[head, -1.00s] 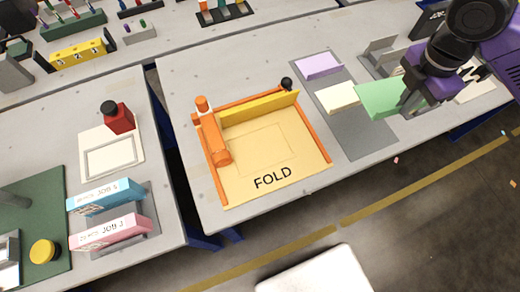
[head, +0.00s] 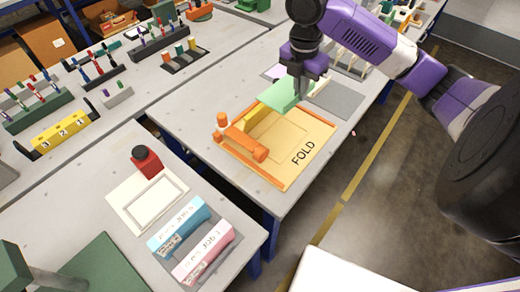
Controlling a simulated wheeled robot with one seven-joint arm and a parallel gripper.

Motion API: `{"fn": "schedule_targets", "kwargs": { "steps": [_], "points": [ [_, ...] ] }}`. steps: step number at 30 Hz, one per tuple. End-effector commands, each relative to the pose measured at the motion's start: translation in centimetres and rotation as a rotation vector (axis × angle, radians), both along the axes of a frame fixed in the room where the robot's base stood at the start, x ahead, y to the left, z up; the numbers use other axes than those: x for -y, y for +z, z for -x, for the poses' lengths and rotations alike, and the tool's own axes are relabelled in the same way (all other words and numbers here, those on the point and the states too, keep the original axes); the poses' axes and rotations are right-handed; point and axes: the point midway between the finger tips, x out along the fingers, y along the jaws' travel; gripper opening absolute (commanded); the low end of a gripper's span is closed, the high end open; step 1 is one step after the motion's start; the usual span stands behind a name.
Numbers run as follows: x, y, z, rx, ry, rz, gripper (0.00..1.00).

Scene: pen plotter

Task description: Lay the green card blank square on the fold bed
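The green card blank (head: 284,94) is at my gripper (head: 299,92), which holds it above the far end of the fold bed. The card looks roughly flat and hides part of the bed's far side. I cannot tell whether the card touches the bed.
A grey mat (head: 338,100) with pale and lilac blanks, partly hidden by my arm, lies behind the bed.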

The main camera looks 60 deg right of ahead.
Motion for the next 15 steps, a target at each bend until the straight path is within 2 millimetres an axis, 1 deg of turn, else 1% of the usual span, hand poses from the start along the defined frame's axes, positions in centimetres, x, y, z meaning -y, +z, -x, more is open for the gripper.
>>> {"fn": "schedule_targets", "kwargs": {
  "steps": [2,5,15],
  "points": [
    [0.0,-0.4,0.0,-0.002,0.015,-0.002,0.00],
    [-0.1,-1.9,0.0,-0.003,0.024,-0.005,0.00],
    [-0.2,-10.1,0.0,-0.002,0.022,-0.008,0.00]
  ]
}}
